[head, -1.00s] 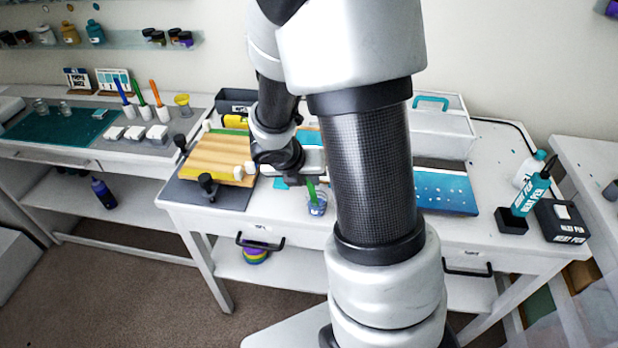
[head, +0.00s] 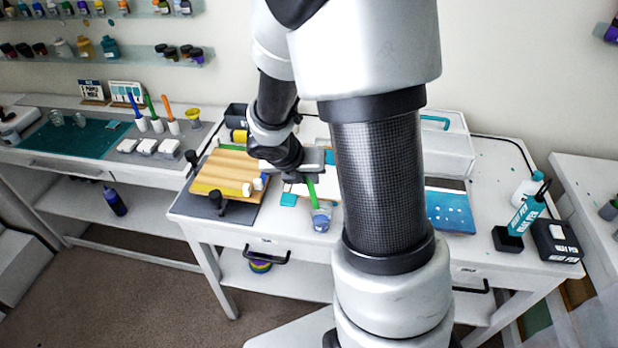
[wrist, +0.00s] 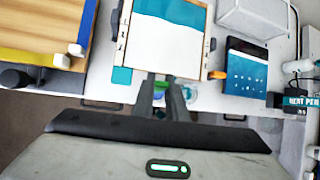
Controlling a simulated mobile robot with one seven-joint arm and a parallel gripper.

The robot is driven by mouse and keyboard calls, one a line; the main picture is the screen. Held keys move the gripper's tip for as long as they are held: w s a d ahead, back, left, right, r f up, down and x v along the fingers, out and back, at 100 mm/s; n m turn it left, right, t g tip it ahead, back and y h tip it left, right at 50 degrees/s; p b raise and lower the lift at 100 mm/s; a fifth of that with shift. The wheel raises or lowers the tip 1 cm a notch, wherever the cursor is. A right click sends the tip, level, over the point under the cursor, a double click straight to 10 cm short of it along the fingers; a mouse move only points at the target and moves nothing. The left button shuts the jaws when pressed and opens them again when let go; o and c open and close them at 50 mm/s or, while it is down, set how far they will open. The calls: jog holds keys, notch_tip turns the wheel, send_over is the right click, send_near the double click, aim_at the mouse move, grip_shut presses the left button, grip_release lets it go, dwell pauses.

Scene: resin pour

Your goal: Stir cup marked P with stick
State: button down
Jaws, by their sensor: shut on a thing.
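A small clear cup (head: 321,217) with bluish contents stands near the front edge of the middle table. I cannot read a P on it. A green stick (head: 311,193) slants down from my gripper (head: 308,175), its lower end at the cup's mouth. I cannot tell how deep it reaches inside. My gripper is shut on the stick, above and slightly left of the cup.
A wooden board in clamps (head: 225,172) lies left of the cup. A white and teal panel (wrist: 165,40) lies behind it. A blue dotted panel (head: 450,211) and a heat pen (head: 527,212) are to the right.

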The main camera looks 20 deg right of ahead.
jog(key=shift+r, duration=0.1)
jog(key=shift+r, duration=2.45)
